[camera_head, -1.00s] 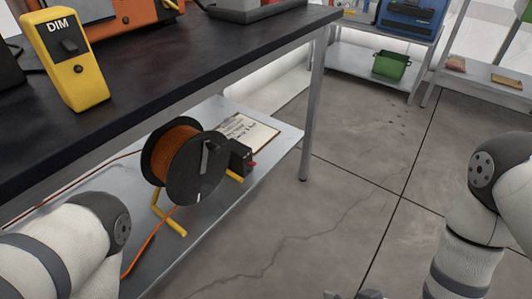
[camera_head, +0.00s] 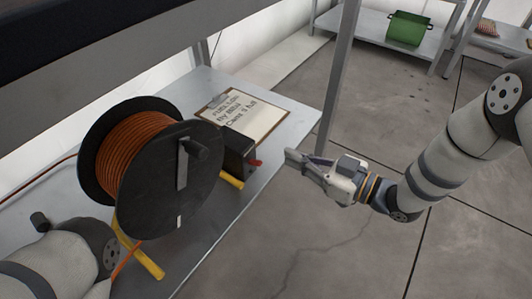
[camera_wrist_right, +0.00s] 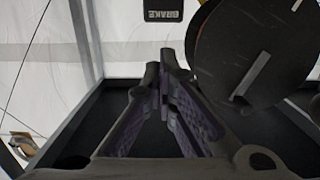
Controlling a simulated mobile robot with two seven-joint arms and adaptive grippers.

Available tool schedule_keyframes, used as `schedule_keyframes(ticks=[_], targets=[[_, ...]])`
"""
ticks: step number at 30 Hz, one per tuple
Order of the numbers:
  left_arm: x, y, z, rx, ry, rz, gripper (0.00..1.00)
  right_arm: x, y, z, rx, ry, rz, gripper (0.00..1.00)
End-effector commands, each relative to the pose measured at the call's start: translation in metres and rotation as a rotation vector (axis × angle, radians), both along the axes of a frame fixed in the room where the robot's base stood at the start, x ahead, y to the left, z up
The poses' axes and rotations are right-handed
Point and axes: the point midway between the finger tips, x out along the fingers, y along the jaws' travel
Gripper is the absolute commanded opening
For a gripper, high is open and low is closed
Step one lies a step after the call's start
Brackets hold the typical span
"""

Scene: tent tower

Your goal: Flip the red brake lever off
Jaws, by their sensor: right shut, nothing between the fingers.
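The red brake lever (camera_head: 255,163) sticks out from the right side of a small black brake box (camera_head: 237,152) beside the cable reel (camera_head: 165,180). My right gripper (camera_head: 292,156) is shut and empty, pointing left at the lever, with a small gap between its tips and the lever in the head view. In the right wrist view the shut fingers (camera_wrist_right: 173,78) point toward a black panel marked BRAKE (camera_wrist_right: 160,17); the reel (camera_wrist_right: 250,50) is at the upper right. The red lever cannot be made out there. My left arm shows at the lower left; its gripper is out of view.
The reel stands on yellow feet on a grey lower shelf (camera_head: 225,225). A clipboard (camera_head: 245,115) lies behind the brake box. A metal table leg (camera_head: 340,90) rises behind my right gripper. A green bin (camera_head: 408,28) is far off. The floor at right is open.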

Motion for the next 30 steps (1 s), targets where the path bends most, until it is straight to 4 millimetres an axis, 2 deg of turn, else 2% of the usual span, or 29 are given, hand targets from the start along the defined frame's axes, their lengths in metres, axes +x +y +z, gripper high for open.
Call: schedule_keyframes(ticks=[5, 16, 21, 30], targets=[[-0.003, 0.0, -0.007, -0.001, 0.014, -0.002, 0.4, 0.012, 0.017, -0.005, 0.001, 0.001, 0.002, 0.0], [-0.014, 0.002, -0.026, -0.004, 0.069, -0.008, 0.4, 0.059, 0.082, -0.016, 0.0, 0.003, 0.002, 0.0], [-0.018, 0.002, -0.031, -0.004, 0.087, -0.011, 0.4, 0.052, 0.071, -0.04, -0.001, 0.007, -0.002, 0.0], [-0.019, 0.002, -0.032, -0.005, 0.094, -0.011, 0.4, 0.048, 0.066, -0.047, 0.0, 0.001, -0.001, 0.0]])
